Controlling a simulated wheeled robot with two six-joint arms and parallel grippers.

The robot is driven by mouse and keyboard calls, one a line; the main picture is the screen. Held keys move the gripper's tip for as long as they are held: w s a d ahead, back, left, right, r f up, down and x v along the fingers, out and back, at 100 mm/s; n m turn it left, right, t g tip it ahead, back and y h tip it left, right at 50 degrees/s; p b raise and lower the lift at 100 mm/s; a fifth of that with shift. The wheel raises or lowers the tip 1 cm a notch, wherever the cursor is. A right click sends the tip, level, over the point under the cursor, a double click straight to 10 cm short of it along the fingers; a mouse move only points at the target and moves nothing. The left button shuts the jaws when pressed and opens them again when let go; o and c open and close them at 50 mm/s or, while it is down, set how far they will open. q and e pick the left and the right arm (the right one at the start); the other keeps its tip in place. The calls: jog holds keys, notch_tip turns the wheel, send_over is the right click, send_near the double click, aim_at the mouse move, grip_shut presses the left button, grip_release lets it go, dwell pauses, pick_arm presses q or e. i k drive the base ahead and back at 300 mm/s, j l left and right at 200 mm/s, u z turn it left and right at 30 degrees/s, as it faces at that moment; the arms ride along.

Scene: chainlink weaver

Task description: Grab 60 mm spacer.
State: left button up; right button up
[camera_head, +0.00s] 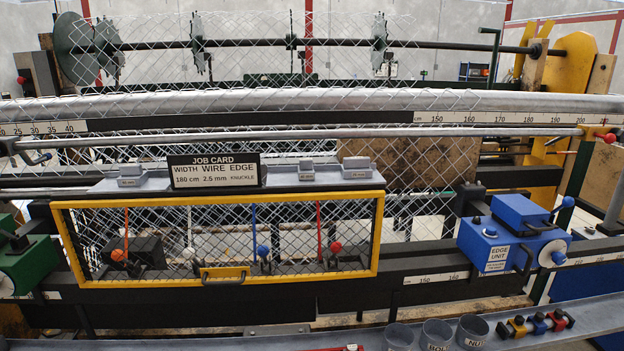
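Grey spacer blocks sit on the grey shelf (285,178) behind the yellow-framed guard. One block (131,170) is left of the job card. A second block (306,168) is right of the card, and a larger stepped block (356,164) is at the shelf's right end. Small white labels are under the blocks, but their print is too small to read surely, so I cannot tell which is the 60 mm spacer. Neither of my grippers is in view.
The job card (213,171) stands upright on the shelf. The yellow-framed mesh guard (215,198) is in front, with coloured-knob levers behind it. A blue edge unit (505,240) is at right. Cups (436,335) stand on the front tray. Chain-link mesh rises behind the shelf.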

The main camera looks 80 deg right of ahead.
aim_at(131, 174)
jog(key=z, duration=2.5)
